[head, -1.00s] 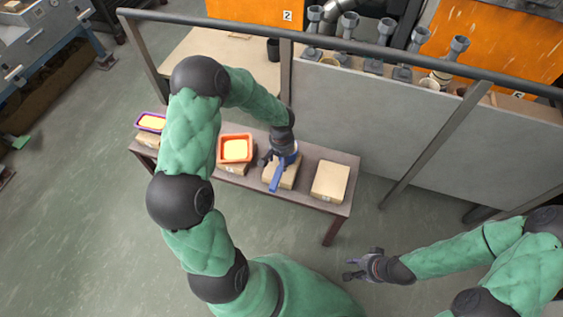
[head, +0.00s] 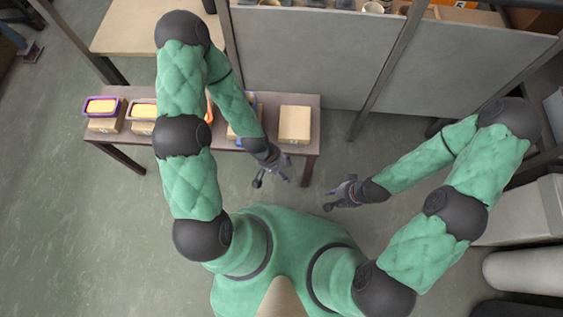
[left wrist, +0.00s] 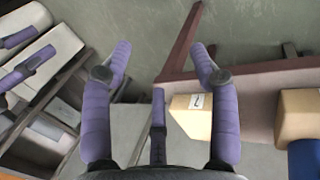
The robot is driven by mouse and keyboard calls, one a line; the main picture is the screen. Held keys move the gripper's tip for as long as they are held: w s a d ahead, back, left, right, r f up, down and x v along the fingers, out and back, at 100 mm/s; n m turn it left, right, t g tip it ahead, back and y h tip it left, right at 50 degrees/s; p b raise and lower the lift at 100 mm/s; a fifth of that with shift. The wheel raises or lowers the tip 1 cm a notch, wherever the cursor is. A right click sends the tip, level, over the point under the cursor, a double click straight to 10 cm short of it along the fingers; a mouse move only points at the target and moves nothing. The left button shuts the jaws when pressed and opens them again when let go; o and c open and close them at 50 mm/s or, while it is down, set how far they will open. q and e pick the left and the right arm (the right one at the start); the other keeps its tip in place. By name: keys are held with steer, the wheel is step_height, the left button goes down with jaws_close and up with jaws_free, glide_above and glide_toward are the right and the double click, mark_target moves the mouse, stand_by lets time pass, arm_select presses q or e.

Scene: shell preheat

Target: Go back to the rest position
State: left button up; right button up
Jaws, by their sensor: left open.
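My left gripper (head: 273,180) hangs in front of the table's front edge, open and empty. In the left wrist view its purple fingers (left wrist: 162,62) stand wide apart with nothing between them. My right gripper (head: 329,198) is to the right of it, over bare floor. Its fingers look apart, with nothing seen between them. The two grippers are near each other but not touching.
The table (head: 308,143) carries several cardboard boxes, the rightmost box (head: 294,125) with nothing on it. A purple tray (head: 118,104) with yellow contents sits on the left box. My left arm partly hides an orange thing and a blue thing (head: 233,133). A grey partition (head: 320,60) stands behind.

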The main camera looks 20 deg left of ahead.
arm_select(q)
steer(key=shift+s+d+f, duration=0.15)
steer(key=shift+s, duration=0.4)
steer(key=shift+s+d+f, duration=0.15)
steer(key=shift+s+f, duration=0.05)
steer(key=shift+s, duration=0.4)
steer(key=shift+s+d+f, duration=0.15)
steer(key=shift+s, duration=0.4)
